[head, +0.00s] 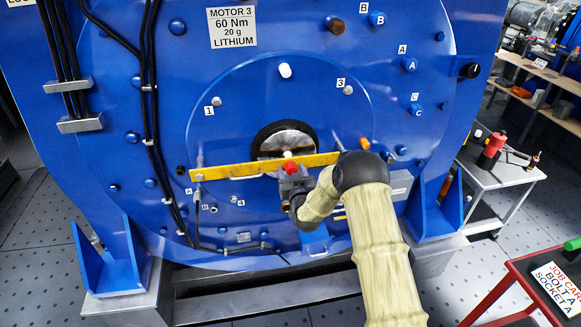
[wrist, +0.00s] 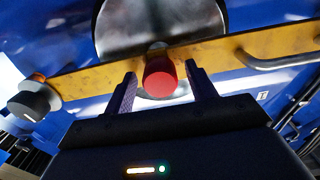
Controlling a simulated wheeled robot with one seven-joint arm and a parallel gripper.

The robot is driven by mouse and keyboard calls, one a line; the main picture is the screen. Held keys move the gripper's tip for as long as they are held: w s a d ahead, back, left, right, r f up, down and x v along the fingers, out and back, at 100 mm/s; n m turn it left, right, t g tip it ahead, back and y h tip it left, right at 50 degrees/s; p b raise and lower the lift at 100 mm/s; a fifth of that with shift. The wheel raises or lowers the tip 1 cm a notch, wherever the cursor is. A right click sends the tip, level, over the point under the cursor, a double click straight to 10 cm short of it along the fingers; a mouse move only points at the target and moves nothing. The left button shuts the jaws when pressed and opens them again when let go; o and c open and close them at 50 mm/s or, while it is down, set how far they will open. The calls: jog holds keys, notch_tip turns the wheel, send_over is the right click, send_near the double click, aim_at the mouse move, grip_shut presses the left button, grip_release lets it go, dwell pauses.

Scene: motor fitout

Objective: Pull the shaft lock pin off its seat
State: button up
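The shaft lock pin shows its round red head (wrist: 160,76) in the middle of the wrist view, in front of the yellow bar (wrist: 95,78). In the head view the red head (head: 288,166) sits near the middle of the yellow bar (head: 230,170), just below the metal shaft face (head: 285,141). My gripper (wrist: 161,72) is open, with one dark finger on each side of the red head. A gap shows between the head and each finger. My gripper (head: 290,168) is close to the bar in the head view. The pin's seat is hidden behind its head.
The blue motor housing (head: 240,90) fills the background, with cables (head: 150,90) down its left side. A bar handle (wrist: 275,62) and a dark knob (wrist: 30,104) flank the pin. A white side table (head: 490,175) and a red-framed stand (head: 520,275) are at right.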

grip_shut()
jog(key=shift+s, duration=0.1)
jog(key=shift+v, duration=2.95)
jog(key=shift+s, duration=0.1)
jog(key=shift+s+d+r, duration=0.1)
jog(key=shift+s+d, duration=0.15)
jog(key=shift+s, duration=0.3)
